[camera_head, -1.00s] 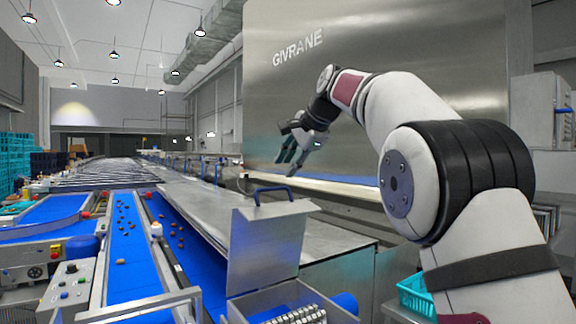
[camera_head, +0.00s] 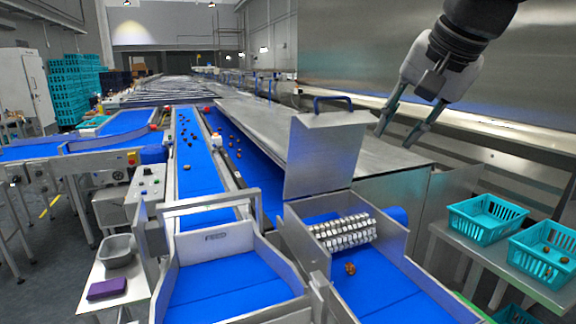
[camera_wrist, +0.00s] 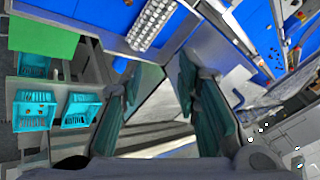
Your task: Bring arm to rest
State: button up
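My gripper (camera_head: 397,137) hangs at the upper right of the head view, above the steel cover of the line. Its two fingers point down and to the left and stand well apart. The wrist view also shows my gripper (camera_wrist: 158,68) with a wide empty gap between the fingers. Nothing is held. Of my arm, only the dark wrist end shows at the top edge; the rest is out of the picture.
Below stand a blue feed belt (camera_head: 222,282), a raised steel flap (camera_head: 322,158) and a white roller brush (camera_head: 343,232). Turquoise baskets (camera_head: 487,219) stand on a right-hand shelf. Air around my gripper looks free.

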jog(key=s+d+f+n+g+h, duration=0.1)
jog(key=s+f+n, duration=0.5)
jog(key=s+f, duration=1.2)
jog(key=s, duration=0.3)
jog(key=shift+s+d+f+n+g+h, duration=0.15)
jog(key=shift+s+d+n+g+h, duration=0.05)
jog(key=shift+s+n+g+h, duration=0.15)
dwell(0.5)
